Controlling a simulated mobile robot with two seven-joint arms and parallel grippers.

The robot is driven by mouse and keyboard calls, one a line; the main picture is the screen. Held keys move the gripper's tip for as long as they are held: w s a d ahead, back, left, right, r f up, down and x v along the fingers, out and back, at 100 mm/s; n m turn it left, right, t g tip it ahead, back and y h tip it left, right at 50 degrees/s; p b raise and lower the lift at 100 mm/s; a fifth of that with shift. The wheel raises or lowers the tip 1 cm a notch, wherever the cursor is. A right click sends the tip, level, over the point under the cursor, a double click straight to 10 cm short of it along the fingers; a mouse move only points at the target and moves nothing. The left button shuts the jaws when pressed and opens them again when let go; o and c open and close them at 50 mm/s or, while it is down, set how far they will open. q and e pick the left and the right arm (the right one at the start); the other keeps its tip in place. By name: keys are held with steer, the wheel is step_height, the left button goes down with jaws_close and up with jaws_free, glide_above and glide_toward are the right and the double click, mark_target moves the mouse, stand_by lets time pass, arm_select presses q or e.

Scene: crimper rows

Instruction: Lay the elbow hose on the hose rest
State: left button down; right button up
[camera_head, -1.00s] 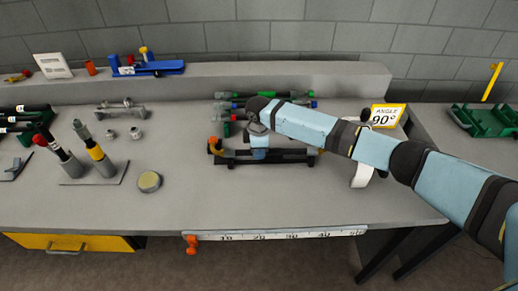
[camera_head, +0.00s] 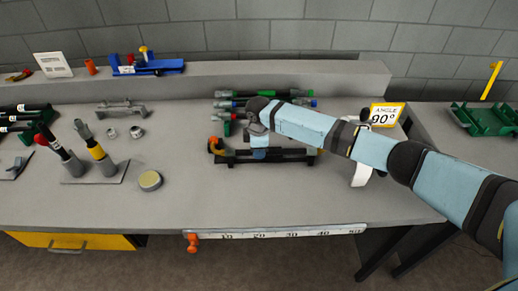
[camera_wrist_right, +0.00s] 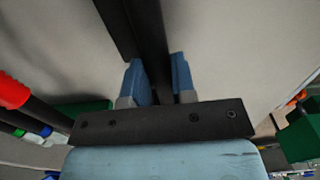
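My right gripper (camera_head: 259,152) points down over a low black bench fixture (camera_head: 232,160) with orange parts at its ends. In the right wrist view, its two blue fingers (camera_wrist_right: 160,82) stand close on both sides of a long black hose (camera_wrist_right: 150,30), with no clear gap. A second dark bar lies beside it. I cannot make out an elbow on this hose; my arm hides part of it in the head view. A grey bracket with low uprights (camera_head: 120,108), perhaps the hose rest, stands empty at the left back. My left gripper is not in view.
Two upright tools (camera_head: 97,150) stand at left, near a round tin (camera_head: 149,181). An angle sign reading 90° (camera_head: 387,115) stands at right. A ruler (camera_head: 290,233) edges the bench front. Bare bench lies between tin and fixture.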

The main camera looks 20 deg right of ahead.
steer(key=o, duration=0.4)
steer(key=shift+o, duration=0.2)
steer(key=shift+r, duration=0.1)
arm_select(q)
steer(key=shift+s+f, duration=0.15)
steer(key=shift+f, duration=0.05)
arm_select(e)
step_height(320, 180, up, 14)
